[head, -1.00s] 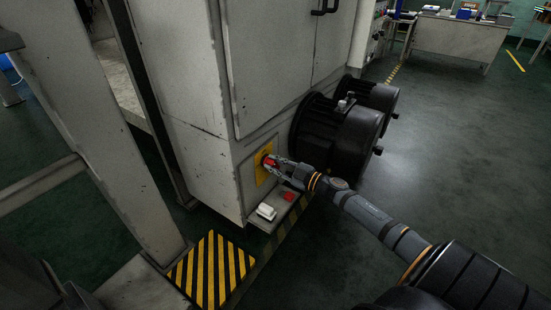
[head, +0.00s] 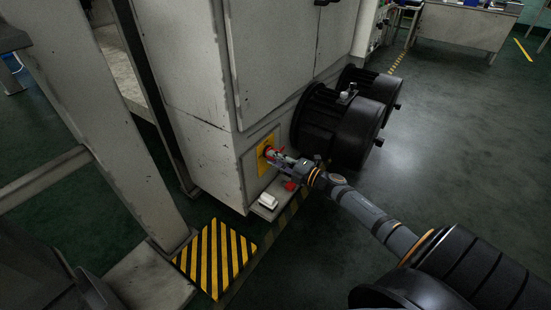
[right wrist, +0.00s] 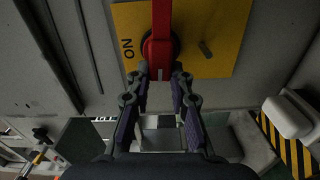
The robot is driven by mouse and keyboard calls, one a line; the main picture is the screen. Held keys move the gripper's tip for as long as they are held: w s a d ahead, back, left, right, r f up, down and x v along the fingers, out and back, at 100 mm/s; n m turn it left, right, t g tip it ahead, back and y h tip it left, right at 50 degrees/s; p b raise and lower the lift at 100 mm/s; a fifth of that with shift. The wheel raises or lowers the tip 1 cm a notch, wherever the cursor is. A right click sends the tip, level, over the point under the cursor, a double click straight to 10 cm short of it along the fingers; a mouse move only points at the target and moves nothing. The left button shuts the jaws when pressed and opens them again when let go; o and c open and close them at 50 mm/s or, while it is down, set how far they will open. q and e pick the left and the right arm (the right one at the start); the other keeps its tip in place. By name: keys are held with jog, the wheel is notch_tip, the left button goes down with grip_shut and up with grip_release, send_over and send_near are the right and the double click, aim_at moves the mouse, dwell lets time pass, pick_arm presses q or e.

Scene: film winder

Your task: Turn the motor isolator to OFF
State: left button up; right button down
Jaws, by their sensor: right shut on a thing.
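The motor isolator is a red handle (head: 269,152) on a yellow plate (head: 262,167), low on the side of the grey cabinet. The word ON is printed on the yellow plate (right wrist: 215,45) left of the handle, turned sideways. My right gripper (right wrist: 160,77) is shut on the red handle, one finger on each side of its near end. It also shows in the head view (head: 276,159). My left gripper is not in view.
A ledge below the plate bears a white box (head: 267,201) and a small red item (head: 290,185). Large black motors (head: 338,122) stand just right of the plate. A grey frame post (head: 110,130) and a yellow-black striped floor plate (head: 214,258) are at the left. The floor at right is clear.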

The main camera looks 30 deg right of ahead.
jog(key=shift+f+n, duration=0.15)
jog(key=shift+n, duration=0.35)
jog(key=c, duration=1.2)
grip_release()
jog(key=shift+s, duration=0.1)
jog(key=v, duration=1.2)
